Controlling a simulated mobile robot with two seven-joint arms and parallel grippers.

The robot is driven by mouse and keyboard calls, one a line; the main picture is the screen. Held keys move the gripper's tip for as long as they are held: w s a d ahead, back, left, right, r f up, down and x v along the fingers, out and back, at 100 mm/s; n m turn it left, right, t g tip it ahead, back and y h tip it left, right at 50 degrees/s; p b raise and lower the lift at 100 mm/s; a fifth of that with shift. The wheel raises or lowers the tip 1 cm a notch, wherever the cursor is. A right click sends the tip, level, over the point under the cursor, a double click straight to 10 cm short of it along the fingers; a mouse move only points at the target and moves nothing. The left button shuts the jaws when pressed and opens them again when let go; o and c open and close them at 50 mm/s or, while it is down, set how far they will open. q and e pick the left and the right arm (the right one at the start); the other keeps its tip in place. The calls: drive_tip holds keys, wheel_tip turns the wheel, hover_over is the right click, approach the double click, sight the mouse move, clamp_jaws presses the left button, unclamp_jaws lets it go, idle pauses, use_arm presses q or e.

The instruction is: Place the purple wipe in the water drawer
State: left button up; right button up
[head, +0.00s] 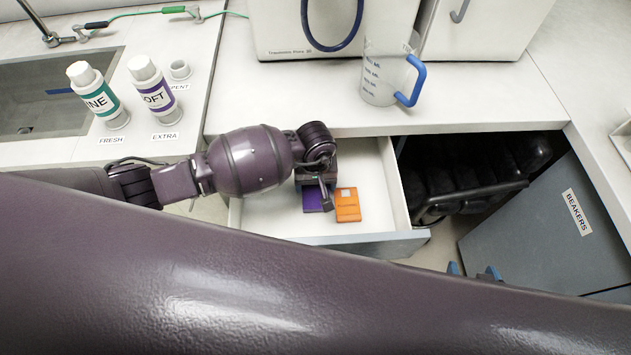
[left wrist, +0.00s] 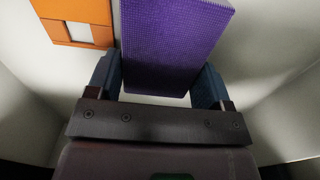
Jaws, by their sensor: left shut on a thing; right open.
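The purple wipe (head: 314,200) is inside the open drawer (head: 262,212), partly hidden by my left arm in the head view. In the left wrist view the purple wipe (left wrist: 172,45) is a textured block between the two fingers. My left gripper (head: 320,192) is shut on it, low in the drawer. An orange packet (head: 348,206) lies on the drawer floor just right of the wipe. No label shows on this drawer. My right gripper (head: 472,270) is open, with only its blue fingertips showing beyond my foreground arm.
A clear jug (head: 380,78) with a blue handle stands on the counter above the drawer. A dark rack (head: 470,175) and a BEAKERS front (head: 545,235) are at right.

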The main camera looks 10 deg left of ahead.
use_arm(q)
drive_tip(key=shift+f, duration=0.25)
drive_tip(key=o, duration=0.9)
drive_tip(key=shift+r, duration=0.2)
wheel_tip(320, 180, up, 12)
drive_tip(key=shift+f, duration=0.1)
use_arm(e)
drive_tip(key=shift+s+d+r, duration=0.1)
drive_tip(key=shift+s, duration=0.2)
drive_tip(key=shift+w+r, duration=0.2)
drive_tip(key=shift+w, duration=0.2)
